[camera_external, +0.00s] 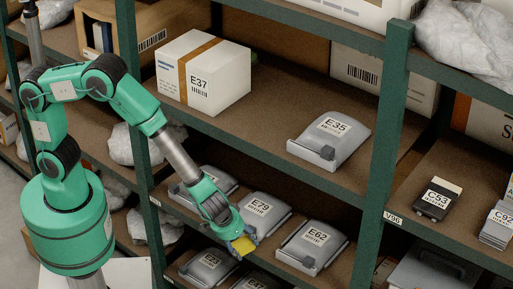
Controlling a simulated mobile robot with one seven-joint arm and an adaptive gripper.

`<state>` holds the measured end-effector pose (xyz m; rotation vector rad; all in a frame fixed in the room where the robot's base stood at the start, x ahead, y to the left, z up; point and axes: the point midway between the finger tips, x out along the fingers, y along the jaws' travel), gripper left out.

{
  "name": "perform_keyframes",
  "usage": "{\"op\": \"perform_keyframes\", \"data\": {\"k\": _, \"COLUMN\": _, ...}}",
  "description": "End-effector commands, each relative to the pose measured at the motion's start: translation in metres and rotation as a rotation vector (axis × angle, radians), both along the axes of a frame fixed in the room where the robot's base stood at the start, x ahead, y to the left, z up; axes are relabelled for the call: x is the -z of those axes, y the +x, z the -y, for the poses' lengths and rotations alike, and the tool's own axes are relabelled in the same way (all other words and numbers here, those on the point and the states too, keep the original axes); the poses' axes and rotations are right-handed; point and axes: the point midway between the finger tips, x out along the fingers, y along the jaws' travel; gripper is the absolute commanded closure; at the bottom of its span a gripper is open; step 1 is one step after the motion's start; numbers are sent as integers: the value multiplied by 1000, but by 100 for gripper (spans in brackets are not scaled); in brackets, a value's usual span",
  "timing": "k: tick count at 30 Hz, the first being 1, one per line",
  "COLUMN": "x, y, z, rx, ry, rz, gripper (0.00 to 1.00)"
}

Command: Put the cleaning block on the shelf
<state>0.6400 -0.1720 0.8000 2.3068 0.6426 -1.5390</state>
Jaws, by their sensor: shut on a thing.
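My gripper (238,238) is shut on a small yellow block (243,246), which I take to be the cleaning block. The gripper points down and to the right, in front of the shelf rack, and hides part of the block. The block is near the front edge of a lower shelf (275,262), just in front of the grey pouch marked E79 (263,209). I cannot tell whether it touches the shelf or the pouch. The shelf above (270,135) holds the white box E37 (203,72) and the grey pouch E35 (331,141).
The grey pouch E62 (313,244) lies right of the gripper. More grey pouches (208,268) lie on the level below. A green upright (388,140) stands to the right, with a black item C53 (437,199) beyond it. Bare shelf shows between E37 and E35.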

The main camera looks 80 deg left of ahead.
Motion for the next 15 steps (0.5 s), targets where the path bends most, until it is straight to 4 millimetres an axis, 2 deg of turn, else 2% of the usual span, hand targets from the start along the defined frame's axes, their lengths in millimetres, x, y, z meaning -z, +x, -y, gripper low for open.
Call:
{"op": "perform_keyframes", "data": {"k": 1, "x": 8, "y": -1, "z": 6, "rx": -24, "ry": 2, "rz": -2, "gripper": 70}}
{"op": "perform_keyframes", "data": {"k": 7, "x": 21, "y": -1, "z": 23, "rx": -129, "ry": 2, "rz": -2, "gripper": 70}}
{"op": "perform_keyframes", "data": {"k": 15, "x": 32, "y": -1, "z": 38, "rx": -220, "ry": 1, "rz": -1, "gripper": 70}}
